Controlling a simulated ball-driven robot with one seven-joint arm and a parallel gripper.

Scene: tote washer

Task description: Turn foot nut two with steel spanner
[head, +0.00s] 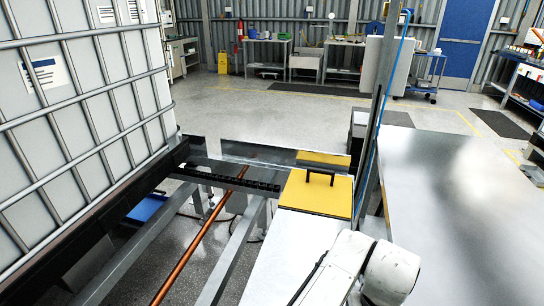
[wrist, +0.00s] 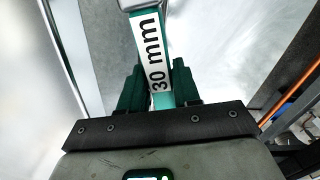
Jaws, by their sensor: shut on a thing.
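The spanner (wrist: 152,50) has a teal handle with a white label reading "30 mm". It runs up and away from my gripper (wrist: 158,88) in the wrist view. My gripper's green fingers are shut on its handle. A grey metal part of the spanner shows at the top edge, and its far end is cut off by the frame. I cannot make out foot nut two in either view. In the head view my gripper and the spanner are out of sight.
A yellow-topped box with a black handle (head: 316,190) stands beside a grey metal frame (head: 232,250) with a copper pipe (head: 205,232). A caged white tank (head: 85,120) fills the left. A bare metal table (head: 455,190) is on the right. Open floor lies beyond.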

